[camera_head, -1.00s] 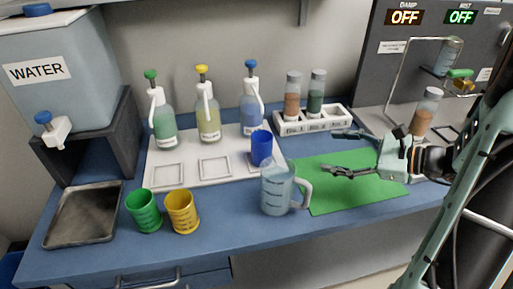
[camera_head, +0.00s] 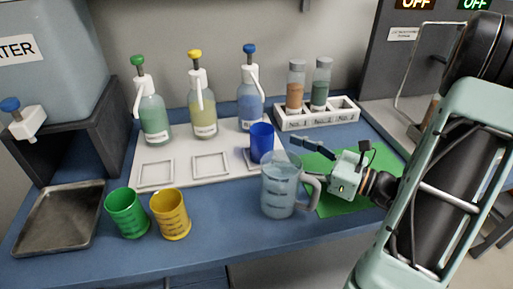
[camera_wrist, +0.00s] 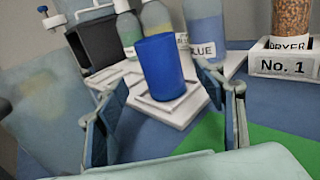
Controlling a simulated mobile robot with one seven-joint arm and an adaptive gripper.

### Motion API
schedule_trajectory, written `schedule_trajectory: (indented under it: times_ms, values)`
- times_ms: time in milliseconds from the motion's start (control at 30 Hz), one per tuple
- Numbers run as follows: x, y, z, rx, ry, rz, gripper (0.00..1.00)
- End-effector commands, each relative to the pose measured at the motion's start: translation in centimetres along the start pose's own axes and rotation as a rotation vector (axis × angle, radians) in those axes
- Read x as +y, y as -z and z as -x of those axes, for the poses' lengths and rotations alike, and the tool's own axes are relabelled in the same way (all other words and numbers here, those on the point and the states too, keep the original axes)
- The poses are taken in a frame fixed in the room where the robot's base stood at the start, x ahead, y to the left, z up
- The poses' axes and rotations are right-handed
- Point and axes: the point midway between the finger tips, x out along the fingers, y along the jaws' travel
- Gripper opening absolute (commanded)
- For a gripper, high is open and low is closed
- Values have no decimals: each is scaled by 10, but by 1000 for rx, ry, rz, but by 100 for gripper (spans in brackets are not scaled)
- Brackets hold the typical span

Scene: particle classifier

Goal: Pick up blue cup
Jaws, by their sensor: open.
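The blue cup (camera_head: 262,143) stands upright on the right end of the white tray, in front of the blue-topped pump bottle. In the wrist view the blue cup (camera_wrist: 163,68) is ahead of and between my spread fingers, apart from them. My gripper (camera_head: 305,150) is open and empty, just right of the cup, above the green mat and behind the jug's handle. Its two fingers also show in the wrist view (camera_wrist: 165,110).
A clear measuring jug (camera_head: 280,190) stands close in front of the cup and my gripper. Pump bottles (camera_head: 204,117) stand behind. A vial rack (camera_head: 318,116) is at the back right. Green (camera_head: 127,213) and yellow (camera_head: 170,214) cups stand at the front left.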

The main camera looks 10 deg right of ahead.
Motion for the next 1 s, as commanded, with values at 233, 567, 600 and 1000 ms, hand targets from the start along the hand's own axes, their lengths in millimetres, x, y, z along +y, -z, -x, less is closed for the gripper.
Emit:
schedule_trajectory:
  times_ms: [233, 567, 600, 1000]
  values:
    - [1, 1, -30, 0, -2, 0, 63]
    - [1, 1, -72, 0, -4, 2, 63]
    - [0, 1, -76, 1, -3, 1, 63]
    - [0, 0, -83, 0, -1, 0, 54]
